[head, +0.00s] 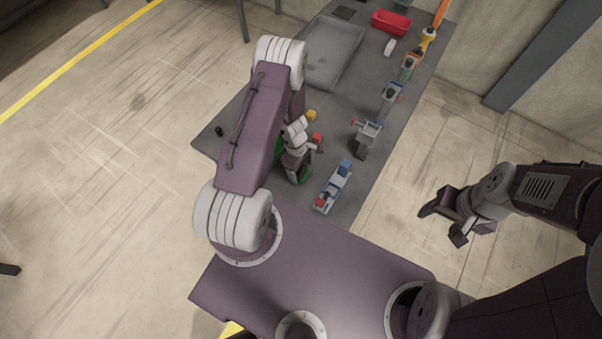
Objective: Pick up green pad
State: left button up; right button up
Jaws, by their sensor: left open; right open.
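Green (305,175) shows beside and under the end of my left arm on the near part of the grey table; most of it is hidden, so I cannot tell its full shape. My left gripper (297,174) is open and points down over the green patch; whether it touches it I cannot tell. My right gripper (443,225) is open and empty, out over the floor to the right of the table.
A red block (316,138) and a yellow piece (311,116) lie close to my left gripper. A blue, white and red fixture (333,187) stands to its right. A grey tray (334,52) and a red bin (391,23) are farther back. Several small devices line the right edge.

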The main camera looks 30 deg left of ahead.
aim_at(302, 169)
pick_arm(q)
jog(key=shift+d+f, duration=0.15)
jog(key=shift+f, duration=0.25)
jog(key=shift+w+d+r, duration=0.1)
jog(key=shift+w+d, duration=0.05)
jog(key=c, duration=1.3)
pick_arm(e)
jog(key=shift+w+d+f, duration=0.1)
jog(key=shift+d+f, duration=0.05)
jog(key=shift+d, duration=0.05)
pick_arm(q)
notch_tip(302, 169, up, 10)
jog(key=p, duration=0.4)
jog(key=shift+f, duration=0.25)
jog(key=shift+c, duration=0.2)
jog(key=shift+r, duration=0.25)
pick_arm(e)
notch_tip(302, 169, up, 4)
jog(key=shift+f, duration=0.1)
